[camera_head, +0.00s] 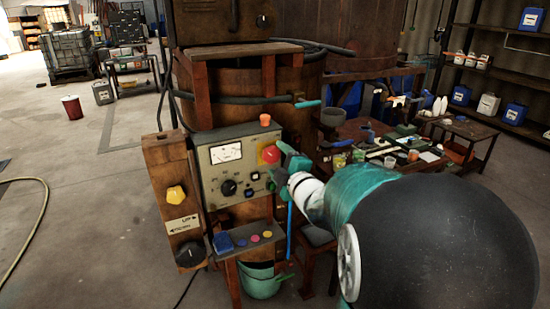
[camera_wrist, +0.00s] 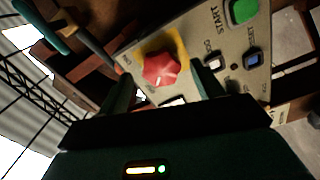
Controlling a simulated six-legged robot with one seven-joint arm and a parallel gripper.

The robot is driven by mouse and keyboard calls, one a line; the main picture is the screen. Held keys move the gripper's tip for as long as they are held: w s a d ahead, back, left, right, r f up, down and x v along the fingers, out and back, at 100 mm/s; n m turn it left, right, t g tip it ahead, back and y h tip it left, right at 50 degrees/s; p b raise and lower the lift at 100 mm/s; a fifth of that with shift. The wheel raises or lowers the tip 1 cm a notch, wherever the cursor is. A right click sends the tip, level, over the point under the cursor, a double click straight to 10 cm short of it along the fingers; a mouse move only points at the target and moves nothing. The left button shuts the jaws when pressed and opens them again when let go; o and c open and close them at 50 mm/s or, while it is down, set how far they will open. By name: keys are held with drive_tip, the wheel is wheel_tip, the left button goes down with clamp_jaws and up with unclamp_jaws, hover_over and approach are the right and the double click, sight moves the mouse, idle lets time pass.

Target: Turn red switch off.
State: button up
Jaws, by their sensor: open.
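The red switch (camera_head: 270,154) is a knob at the right side of the grey control panel (camera_head: 215,160). In the wrist view the red switch (camera_wrist: 162,68) is a faceted knob on a yellow backing. My gripper (camera_head: 277,165) is at the panel's right side, close to the switch. In the wrist view my gripper (camera_wrist: 163,84) is open, one dark finger to the left of the knob and one to its right. I cannot tell whether either finger touches it. The knob's pointing direction is not clear.
A green START button (camera_wrist: 242,11) and a blue button (camera_wrist: 252,59) sit right of the switch. A dial meter (camera_head: 226,152) and a black knob (camera_head: 229,188) are on the panel. A cluttered table (camera_head: 350,131) is behind my arm.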

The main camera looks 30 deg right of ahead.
drive_tip(key=s+a, duration=0.1)
drive_tip(key=s, duration=0.9)
drive_tip(key=shift+s+a, duration=0.2)
drive_tip(key=shift+s, duration=0.2)
drive_tip(key=shift+w, duration=0.1)
drive_tip(key=s+a+f+m+g, duration=0.1)
drive_tip(key=s+a+m+g, duration=0.3)
drive_tip(key=a, duration=0.3)
drive_tip(key=s+a+f+m+g+y, duration=0.1)
drive_tip(key=s+a+f+m+g, duration=0.1)
drive_tip(key=s+a+m+g, duration=0.2)
drive_tip(key=s+a+f+m+g+y, duration=0.1)
drive_tip(key=s+a+m+g, duration=0.3)
drive_tip(key=a, duration=0.6)
drive_tip(key=shift+s+a+f+m, duration=0.15)
drive_tip(key=shift+s+f+m, duration=0.25)
drive_tip(key=shift+m, duration=0.2)
